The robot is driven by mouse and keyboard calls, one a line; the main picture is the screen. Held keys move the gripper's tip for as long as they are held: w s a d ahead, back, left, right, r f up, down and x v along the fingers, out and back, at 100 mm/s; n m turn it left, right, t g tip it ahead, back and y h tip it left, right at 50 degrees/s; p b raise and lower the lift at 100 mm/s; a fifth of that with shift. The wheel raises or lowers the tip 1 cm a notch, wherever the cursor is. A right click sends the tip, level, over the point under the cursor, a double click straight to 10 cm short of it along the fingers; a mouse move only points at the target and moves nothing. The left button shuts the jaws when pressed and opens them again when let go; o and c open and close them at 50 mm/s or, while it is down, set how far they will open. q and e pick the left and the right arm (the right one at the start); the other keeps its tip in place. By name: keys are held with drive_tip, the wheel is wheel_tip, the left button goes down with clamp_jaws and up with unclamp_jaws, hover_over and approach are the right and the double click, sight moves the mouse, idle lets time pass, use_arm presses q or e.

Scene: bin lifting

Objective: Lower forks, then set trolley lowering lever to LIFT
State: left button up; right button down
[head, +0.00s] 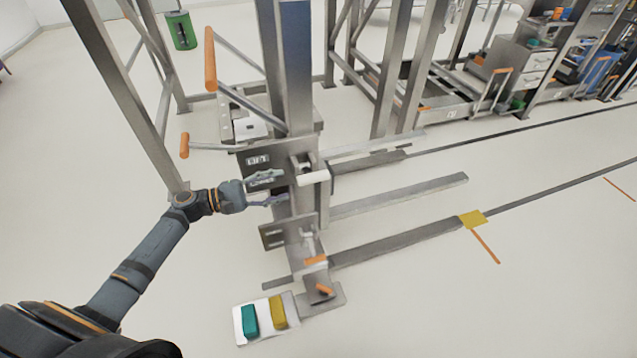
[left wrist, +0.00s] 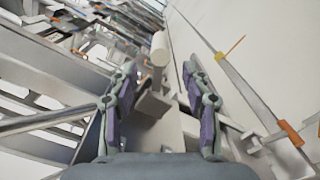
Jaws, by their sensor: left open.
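The steel trolley (head: 290,75) stands upright in the middle of the head view. Its long forks (head: 400,197) reach out to the right, close to the floor. A white cylindrical handle (head: 313,177) sticks out from the trolley's mast; I cannot tell for sure whether it is the lowering lever or which setting it has. My left gripper (head: 284,187) is open and empty, just left of this handle and apart from it. In the left wrist view the open fingers (left wrist: 159,68) point towards the white handle (left wrist: 158,48), which shows between and beyond the fingertips. My right gripper is not in view.
A white plate with a green pedal (head: 250,319) and a yellow pedal (head: 278,312) lies at the trolley's foot. Orange-gripped bars (head: 210,58) stick out at its upper left. Steel frames (head: 400,60) stand behind. The floor at right is mostly clear.

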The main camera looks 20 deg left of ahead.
sight(313, 176)
use_arm(q)
drive_tip(key=x, duration=1)
drive_tip(key=shift+w+d, duration=0.15)
drive_tip(key=shift+w, duration=0.05)
clamp_jaws()
